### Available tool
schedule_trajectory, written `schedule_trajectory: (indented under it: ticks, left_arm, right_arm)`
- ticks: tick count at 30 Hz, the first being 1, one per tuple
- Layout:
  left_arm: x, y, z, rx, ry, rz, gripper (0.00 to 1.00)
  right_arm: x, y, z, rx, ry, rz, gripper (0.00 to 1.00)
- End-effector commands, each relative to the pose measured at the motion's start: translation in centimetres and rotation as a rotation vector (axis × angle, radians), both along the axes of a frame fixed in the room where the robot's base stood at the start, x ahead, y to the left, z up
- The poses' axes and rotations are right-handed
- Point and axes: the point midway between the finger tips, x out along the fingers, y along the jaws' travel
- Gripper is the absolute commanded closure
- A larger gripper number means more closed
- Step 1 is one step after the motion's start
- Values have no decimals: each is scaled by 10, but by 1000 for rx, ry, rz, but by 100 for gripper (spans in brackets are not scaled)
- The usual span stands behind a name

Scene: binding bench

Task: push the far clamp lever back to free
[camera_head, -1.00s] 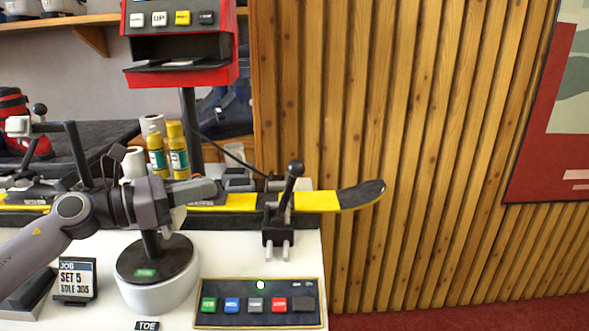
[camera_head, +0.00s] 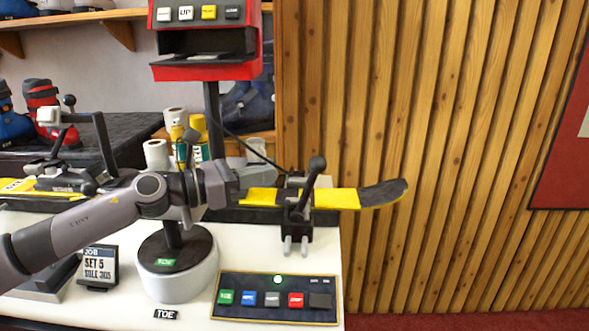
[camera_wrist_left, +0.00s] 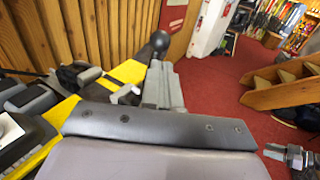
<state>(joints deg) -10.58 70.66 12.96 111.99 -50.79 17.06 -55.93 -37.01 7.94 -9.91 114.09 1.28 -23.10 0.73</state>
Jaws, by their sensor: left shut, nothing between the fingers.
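A black clamp lever with a ball knob (camera_head: 317,163) rises from the clamp (camera_head: 298,212) near the right end of the yellow and black ski (camera_head: 335,198). It leans slightly right. My left gripper (camera_head: 268,177) is shut and empty, just left of the lever and over the ski; I cannot tell if it touches. In the left wrist view the shut fingers (camera_wrist_left: 163,85) point toward the ski, with the ball knob (camera_wrist_left: 159,40) just beyond them. A second clamp (camera_head: 60,150) with a lever stands on the left part of the ski. My right gripper is not in view.
A round pedestal (camera_head: 178,270) labelled TOE stands below my left arm. A button panel (camera_head: 277,298) lies at the bench front. A red machine (camera_head: 207,45) on a post stands behind, with yellow bottles and white rolls. A slatted wall (camera_head: 450,150) is at right.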

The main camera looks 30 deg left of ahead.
Motion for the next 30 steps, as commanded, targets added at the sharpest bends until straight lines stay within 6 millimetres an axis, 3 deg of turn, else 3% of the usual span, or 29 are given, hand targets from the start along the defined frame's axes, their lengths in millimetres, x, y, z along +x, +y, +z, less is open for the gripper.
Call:
schedule_trajectory:
  ticks: [30]
  left_arm:
    - [55,-32,0,-2,0,3,100]
  right_arm:
    - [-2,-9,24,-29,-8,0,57]
